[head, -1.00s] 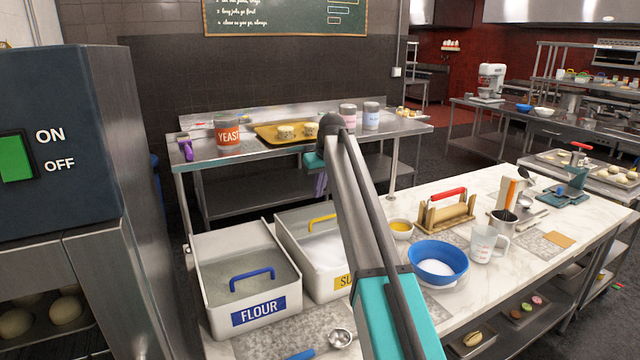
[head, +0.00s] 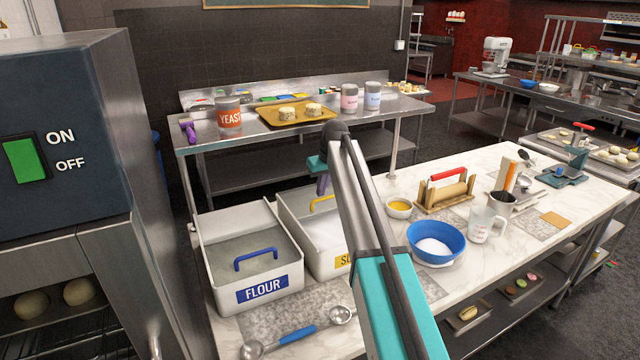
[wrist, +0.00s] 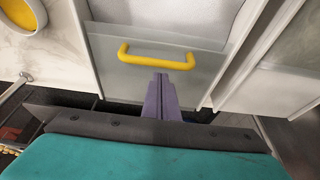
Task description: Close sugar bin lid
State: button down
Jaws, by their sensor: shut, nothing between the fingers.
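The white sugar bin stands on the marble counter beside the flour bin; its yellow label (head: 343,261) is partly hidden by my arm. Its clear lid (wrist: 110,75) sits toward the back of the bin, with white sugar (wrist: 165,18) uncovered in front of it. The lid's yellow handle (head: 322,203) also shows in the wrist view (wrist: 157,55). My gripper (head: 322,186) is at the back of the bin, its purple fingers shut and empty. In the wrist view the fingertips (wrist: 161,77) are close behind the handle bar; I cannot tell whether they touch it.
The flour bin (head: 255,290) with a blue handle stands close on the left. A small yellow-filled bowl (head: 399,208), a blue bowl (head: 436,257) and a wooden holder (head: 445,196) stand to the right. A steel table (head: 190,148) is behind.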

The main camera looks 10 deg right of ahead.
jog(key=shift+s+d, duration=0.15)
jog(key=shift+s, duration=0.1)
dwell(0.4)
jog(key=shift+s+d+f, duration=0.1)
jog(key=shift+s+d, duration=0.1)
jog(key=shift+s, duration=0.65)
jog(key=s+d, duration=0.2)
jog(key=s, duration=0.5)
jog(key=s+d, duration=0.2)
jog(key=s, duration=0.5)
jog(key=shift+s+d+b, duration=0.35)
jog(key=shift+b, duration=0.05)
